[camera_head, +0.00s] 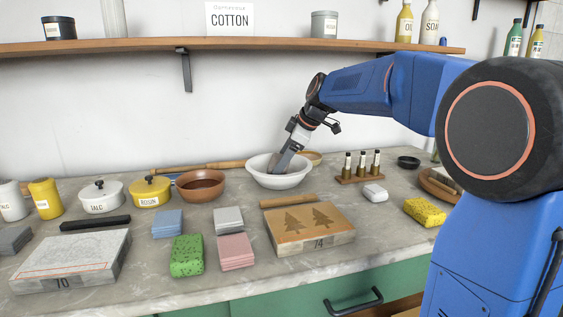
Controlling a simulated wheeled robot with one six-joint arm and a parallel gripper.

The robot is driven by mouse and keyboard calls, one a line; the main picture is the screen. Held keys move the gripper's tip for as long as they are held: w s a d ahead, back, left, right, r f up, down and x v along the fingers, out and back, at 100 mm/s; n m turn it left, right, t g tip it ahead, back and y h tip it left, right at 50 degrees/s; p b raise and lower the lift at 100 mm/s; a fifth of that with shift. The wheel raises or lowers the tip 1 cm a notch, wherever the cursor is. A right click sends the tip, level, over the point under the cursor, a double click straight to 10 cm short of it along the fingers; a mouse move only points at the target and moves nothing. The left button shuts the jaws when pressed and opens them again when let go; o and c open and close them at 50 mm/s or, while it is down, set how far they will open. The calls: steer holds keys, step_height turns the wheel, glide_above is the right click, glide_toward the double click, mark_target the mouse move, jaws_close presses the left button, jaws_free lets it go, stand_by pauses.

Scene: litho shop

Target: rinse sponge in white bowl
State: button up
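The white bowl (280,182) stands at the back middle of the worktop. My gripper (279,162) reaches down into it from the upper right, with its fingertips inside the rim. A small brownish patch shows at the fingers, but it is too small to tell whether it is a held sponge. The bowl's wall hides its inside and the lowest part of the fingers. A green sponge (187,256) lies at the front left of the worktop. A yellow sponge (425,212) lies at the right, by my arm.
A brown bowl (201,196) of dark liquid stands left of the white bowl. A rack of small bottles (360,178) is to its right. A stone with tree pictures (310,228) lies in front. The shelf (230,43) runs above.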

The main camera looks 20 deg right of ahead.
steer(key=shift+r, duration=4.1)
steer(key=shift+r, duration=2)
steer(key=shift+f, duration=3.35)
steer(key=shift+r, duration=0.1)
